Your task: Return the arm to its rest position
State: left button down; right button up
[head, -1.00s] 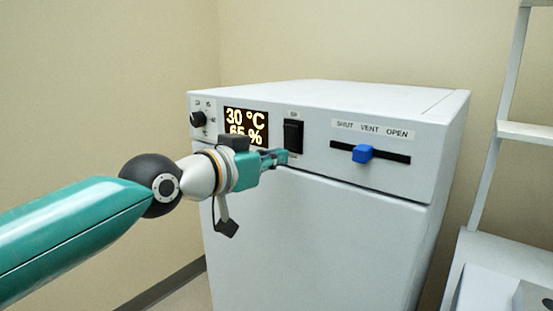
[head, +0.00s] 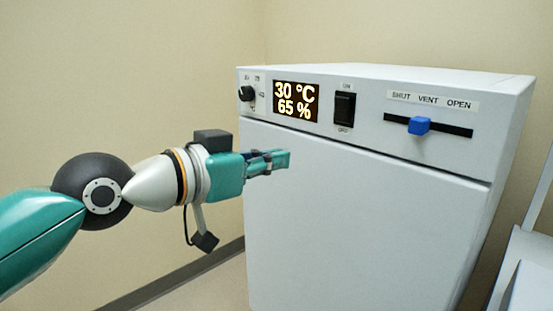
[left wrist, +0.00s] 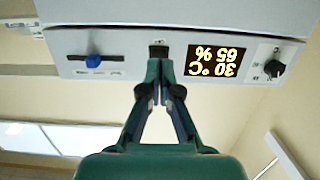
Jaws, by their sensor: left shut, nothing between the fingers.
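My left arm comes in from the left in the head view. Its teal gripper (head: 284,160) is shut and empty, in front of the white cabinet's door (head: 370,215) and below the display. In the left wrist view the gripper's fingers (left wrist: 158,68) come together at their tips, with the upside-down control panel (left wrist: 130,45) beyond them. Whether the tips touch the cabinet cannot be told, but no contact shows in the head view. My right gripper is in neither view.
The cabinet's panel carries a knob (head: 246,93), a lit display (head: 296,101) reading 30 °C and 65 %, a black rocker switch (head: 344,107) and a blue vent slider (head: 419,125) near the middle of its slot. A white frame (head: 541,200) stands at the right. Free room lies left of the cabinet.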

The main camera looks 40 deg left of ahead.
pick_arm(q)
jog(key=w+d+f+g+p, duration=0.3)
jog(key=w+f+g+p, duration=0.15)
jog(key=w+f, duration=0.7)
jog(key=w+d+f+g+h+p, duration=0.1)
jog(key=d+f+g, duration=0.1)
jog(key=f, duration=0.7)
jog(key=d+f+g, duration=0.2)
jog(key=f+g, duration=0.1)
jog(key=f, duration=0.6)
jog(key=s+d+f+g+h+p, duration=0.1)
jog(key=s+d+f+g, duration=0.15)
jog(key=f, duration=0.65)
jog(key=s+d+f+g+p, duration=0.1)
jog(key=s+d+f, duration=0.25)
jog(key=f, duration=0.45)
jog(key=s+d+f+n+g+p, duration=0.1)
jog(key=s+d+f, duration=0.1)
jog(key=s+f, duration=0.4)
jog(key=s+d+f+n+g, duration=0.1)
jog(key=s+d+f+n, duration=0.1)
jog(key=s+f, duration=0.4)
jog(key=shift+s+d+f+g+h+p, duration=0.35)
jog(key=shift+s+d, duration=0.4)
jog(key=shift+s, duration=0.65)
